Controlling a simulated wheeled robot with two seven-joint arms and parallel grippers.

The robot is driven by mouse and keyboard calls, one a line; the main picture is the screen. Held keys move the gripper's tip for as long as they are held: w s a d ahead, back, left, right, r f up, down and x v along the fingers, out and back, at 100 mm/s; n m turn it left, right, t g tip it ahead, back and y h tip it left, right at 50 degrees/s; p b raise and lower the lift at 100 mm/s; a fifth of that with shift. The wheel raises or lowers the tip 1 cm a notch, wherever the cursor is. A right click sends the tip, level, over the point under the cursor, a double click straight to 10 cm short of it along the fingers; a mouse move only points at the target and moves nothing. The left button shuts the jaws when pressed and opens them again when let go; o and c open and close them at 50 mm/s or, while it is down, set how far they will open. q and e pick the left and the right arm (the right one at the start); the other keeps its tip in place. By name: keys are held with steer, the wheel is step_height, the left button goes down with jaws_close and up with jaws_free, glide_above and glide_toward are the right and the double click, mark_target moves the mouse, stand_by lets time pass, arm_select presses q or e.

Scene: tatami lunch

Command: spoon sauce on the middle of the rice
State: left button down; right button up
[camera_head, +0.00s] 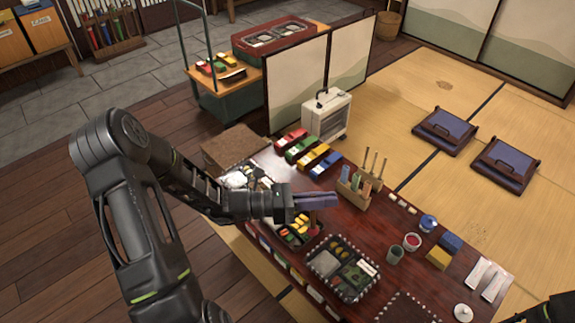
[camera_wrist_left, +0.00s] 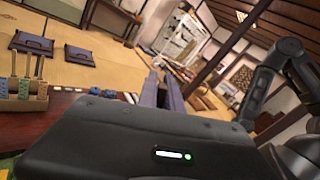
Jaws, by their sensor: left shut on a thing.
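My left gripper (camera_head: 315,201) is above the lunch boxes at the left of the dark red table (camera_head: 385,225). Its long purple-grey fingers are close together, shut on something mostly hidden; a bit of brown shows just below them. The fingers also show in the wrist view (camera_wrist_left: 166,92), where I cannot make out the held thing. A white heap (camera_head: 237,180), perhaps rice, is partly hidden behind my forearm. A small cup of red (camera_head: 412,242), perhaps sauce, stands at the right. My right gripper is out of view.
A divided black box (camera_head: 343,268) stands near the front edge, beside a box of colourful food (camera_head: 300,232). A wooden holder (camera_head: 354,192) with several upright sticks stands at the back. A grey cup (camera_head: 395,254) and blue and yellow blocks (camera_head: 440,257) are at the right.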

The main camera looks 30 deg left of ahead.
arm_select(q)
steer(key=shift+w, duration=0.3)
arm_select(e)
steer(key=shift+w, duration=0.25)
arm_select(q)
steer(key=shift+r, duration=0.1)
